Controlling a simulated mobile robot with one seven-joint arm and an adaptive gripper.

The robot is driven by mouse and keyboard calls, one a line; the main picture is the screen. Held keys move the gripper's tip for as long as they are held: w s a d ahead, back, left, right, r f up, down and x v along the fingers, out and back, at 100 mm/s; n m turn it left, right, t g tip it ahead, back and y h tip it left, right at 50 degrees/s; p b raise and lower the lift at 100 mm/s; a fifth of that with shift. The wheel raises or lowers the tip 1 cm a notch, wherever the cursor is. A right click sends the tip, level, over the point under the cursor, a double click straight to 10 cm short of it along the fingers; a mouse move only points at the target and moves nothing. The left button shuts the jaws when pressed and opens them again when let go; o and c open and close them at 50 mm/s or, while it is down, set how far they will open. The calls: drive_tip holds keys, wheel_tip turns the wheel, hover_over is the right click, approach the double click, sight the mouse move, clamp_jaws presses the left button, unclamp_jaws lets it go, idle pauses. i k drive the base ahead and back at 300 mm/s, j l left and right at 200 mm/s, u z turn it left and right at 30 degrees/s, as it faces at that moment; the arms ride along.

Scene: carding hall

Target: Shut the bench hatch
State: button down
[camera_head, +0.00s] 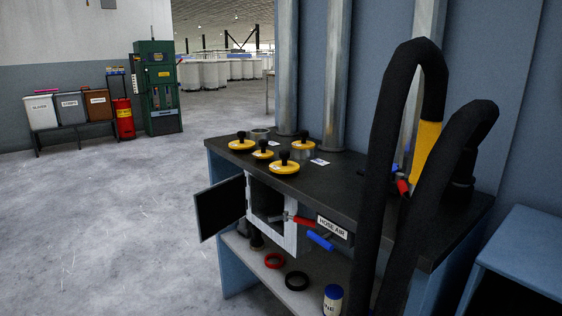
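The bench hatch stands open on the front of a dark-topped bench (350,190). Its dark door (219,207) swings out to the left of the opening, well away from the pale frame (287,236). The inside of the opening looks dark, and little of it can be made out. My gripper is not in view.
Red (304,221) and blue (321,242) valve handles stick out right of the hatch, by a "HOSE AIR" label (332,228). Thick black hoses (392,130) loop up at right. Yellow lids (284,167) sit on top; rings lie on the shelf (262,262). Floor at left is clear.

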sight(220, 205)
drive_tip(key=i+j, duration=0.7)
drive_tip(key=j, duration=0.15)
drive_tip(key=i+j, duration=0.7)
drive_tip(key=j, duration=0.15)
drive_tip(key=i+j, duration=0.7)
drive_tip(key=j, duration=0.15)
drive_tip(key=i+j+z, duration=0.1)
drive_tip(key=z, duration=0.25)
drive_tip(key=i+j+z, duration=0.1)
drive_tip(key=z, duration=0.25)
drive_tip(key=j+z, duration=0.35)
drive_tip(key=z, duration=0.7)
drive_tip(key=k+j, duration=0.95)
drive_tip(key=j, duration=0.15)
drive_tip(key=i+l, duration=0.2)
drive_tip(key=l, duration=0.2)
